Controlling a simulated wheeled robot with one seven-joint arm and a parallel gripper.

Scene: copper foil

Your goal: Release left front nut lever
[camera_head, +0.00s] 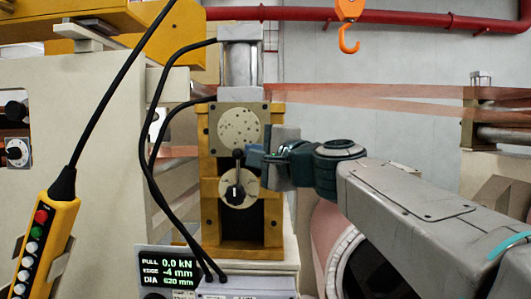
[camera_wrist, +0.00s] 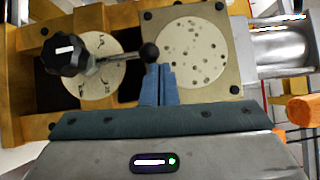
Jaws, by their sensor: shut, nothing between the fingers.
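The nut lever (camera_head: 236,174) has a black hub knob (camera_head: 235,193) with a white mark on a pale round disc, and an arm ending in a black ball. In the head view it points straight up. In the wrist view the hub (camera_wrist: 65,51) is at left and the ball (camera_wrist: 149,53) is at centre. My gripper (camera_head: 257,157) is just right of the ball in the head view. Its blue fingertips (camera_wrist: 158,72) are closed together and empty, with their tips at the ball's edge. I cannot tell whether they touch it.
A yellow frame (camera_head: 210,160) carries the lever, with a speckled disc plate (camera_head: 239,129) above it. Black cables (camera_head: 149,165) loop at left. A yellow pendant (camera_head: 45,242) hangs at lower left. A copper foil strip (camera_head: 370,93) runs behind. An orange hook (camera_head: 349,35) hangs above.

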